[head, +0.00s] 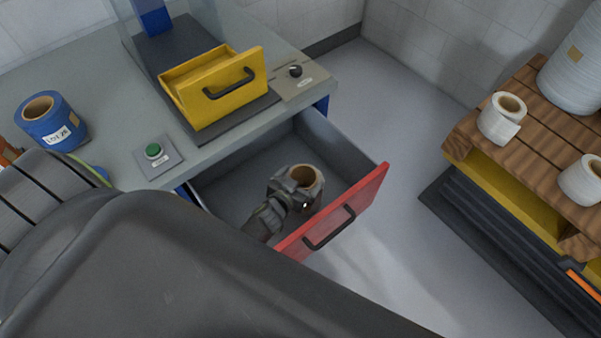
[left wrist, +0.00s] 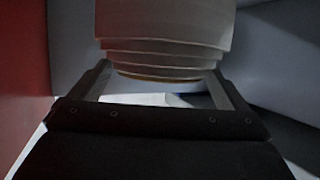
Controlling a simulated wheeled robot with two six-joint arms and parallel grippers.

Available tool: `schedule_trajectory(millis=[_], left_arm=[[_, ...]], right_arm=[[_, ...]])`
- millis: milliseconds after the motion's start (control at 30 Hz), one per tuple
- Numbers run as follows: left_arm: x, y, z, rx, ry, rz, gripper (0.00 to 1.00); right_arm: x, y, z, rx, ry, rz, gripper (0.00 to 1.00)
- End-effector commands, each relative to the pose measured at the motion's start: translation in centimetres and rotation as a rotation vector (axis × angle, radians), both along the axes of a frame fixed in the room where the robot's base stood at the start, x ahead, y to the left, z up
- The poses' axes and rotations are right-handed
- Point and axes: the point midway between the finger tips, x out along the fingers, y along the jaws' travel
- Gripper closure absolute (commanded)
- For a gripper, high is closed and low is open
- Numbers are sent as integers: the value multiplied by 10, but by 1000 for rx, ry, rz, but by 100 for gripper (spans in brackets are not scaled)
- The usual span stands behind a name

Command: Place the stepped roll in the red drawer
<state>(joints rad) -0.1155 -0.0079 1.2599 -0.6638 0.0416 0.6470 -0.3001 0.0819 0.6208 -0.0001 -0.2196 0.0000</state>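The stepped roll (head: 309,181) is pale with a brown core and is inside the open red drawer (head: 345,218). My left gripper (head: 293,187) reaches down into the drawer from the left and is shut on the roll. In the left wrist view the stepped roll (left wrist: 165,45) shows its stepped edge, with a finger of my left gripper (left wrist: 160,85) against each side. Whether the roll touches the drawer floor cannot be told. My right gripper is not in view.
A yellow drawer box (head: 212,90) stands on the grey bench beside a blue roll (head: 65,135) and a green button (head: 153,151). White rolls (head: 495,125) stand on a wooden pallet (head: 530,135) at the right. The floor between is clear. My dark arm fills the foreground.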

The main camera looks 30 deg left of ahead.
Motion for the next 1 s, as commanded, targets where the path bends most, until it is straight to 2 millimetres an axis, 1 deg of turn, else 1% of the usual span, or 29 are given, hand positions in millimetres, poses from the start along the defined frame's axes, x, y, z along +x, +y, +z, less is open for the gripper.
schedule_trajectory(millis=[267,367,533,700,833,1000], left_arm=[[-2,0,1,0,1,0,0],[-11,0,6,-1,2,0,0],[-38,0,19,-1,3,1,0],[-60,0,27,-1,2,1,0],[-68,0,29,0,0,0,0],[-70,0,29,0,-1,0,0]], right_arm=[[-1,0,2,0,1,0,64],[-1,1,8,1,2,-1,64],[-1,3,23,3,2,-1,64],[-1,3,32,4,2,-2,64],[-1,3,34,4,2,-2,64],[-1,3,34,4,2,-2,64]])
